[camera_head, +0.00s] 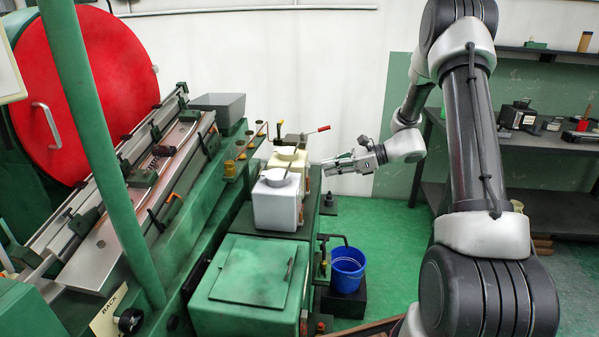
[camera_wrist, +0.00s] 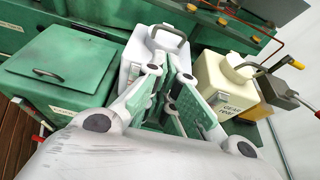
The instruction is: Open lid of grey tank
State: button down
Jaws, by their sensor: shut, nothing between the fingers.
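The pale grey tank (camera_head: 277,209) stands behind the green tank in the head view. Its round lid (camera_head: 275,178) sits on top and looks closed. In the wrist view the grey tank (camera_wrist: 132,66) is just beyond the fingers, with a dark grey handle (camera_wrist: 168,32) on top; the fingers hide part of its body. My gripper (camera_head: 325,166) is to the right of the tanks in the head view, around the height of their tops. It also shows in the wrist view (camera_wrist: 170,78), shut and empty. I cannot tell whether it touches the tank.
A cream tank (camera_head: 289,160) stands right behind the grey one, with a red-handled lever (camera_head: 322,129) above it. A green lidded tank (camera_head: 245,285) is in front. A blue bucket (camera_head: 348,267) stands at right. Green floor (camera_head: 390,235) is open beyond it.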

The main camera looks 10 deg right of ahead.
send_near(288, 177)
jog(key=shift+m, duration=0.3)
jog(key=x, duration=0.6)
jog(key=shift+w+d+f, duration=0.1)
jog(key=shift+f, duration=0.05)
